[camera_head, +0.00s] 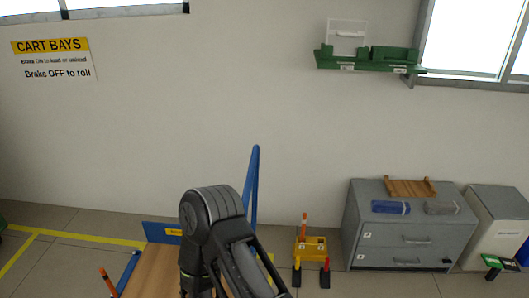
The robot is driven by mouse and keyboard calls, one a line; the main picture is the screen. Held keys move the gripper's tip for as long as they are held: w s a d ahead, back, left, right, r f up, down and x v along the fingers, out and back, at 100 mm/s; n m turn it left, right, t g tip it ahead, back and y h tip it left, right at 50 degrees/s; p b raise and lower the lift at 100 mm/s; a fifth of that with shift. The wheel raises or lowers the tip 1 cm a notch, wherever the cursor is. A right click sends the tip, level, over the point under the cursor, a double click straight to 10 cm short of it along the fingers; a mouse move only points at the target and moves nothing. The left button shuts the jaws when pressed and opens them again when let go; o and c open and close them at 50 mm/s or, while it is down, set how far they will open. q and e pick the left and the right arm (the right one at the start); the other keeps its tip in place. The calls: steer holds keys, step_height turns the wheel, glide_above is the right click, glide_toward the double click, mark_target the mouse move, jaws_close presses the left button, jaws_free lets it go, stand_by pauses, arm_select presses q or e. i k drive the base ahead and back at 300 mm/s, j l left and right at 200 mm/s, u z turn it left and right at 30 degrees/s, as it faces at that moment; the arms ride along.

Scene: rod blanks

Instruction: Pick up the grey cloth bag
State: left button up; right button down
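A small grey bundle (441,208), which looks like the grey cloth bag, lies on top of the grey drawer cabinet (384,244) at the right. It is near the front right of the top, beside a similar blue bundle (391,207). Nothing touches it from above. A black arm of mine rises at the bottom middle, well to the left of the cabinet. No gripper fingers show, so I cannot see whether either gripper is open or shut.
A wooden rack (410,187) sits behind the bundles. A cart (155,262) with a wooden deck and blue handle stands near my arm. A yellow holder (310,250) with coloured posts is on the floor left of the cabinet. A second grey cabinet (498,221) stands right.

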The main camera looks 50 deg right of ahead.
mark_target(453, 207)
steer(key=z, duration=3.05)
steer(key=i+z, duration=0.25)
steer(key=z, duration=0.15)
steer(key=i+j+z, duration=0.15)
steer(key=z, duration=0.3)
steer(key=i+j+z, duration=0.2)
steer(key=i+j, duration=0.8)
steer(key=i, duration=0.15)
steer(key=i+j+z, duration=0.2)
steer(key=i+j, duration=0.85)
steer(key=j, duration=0.15)
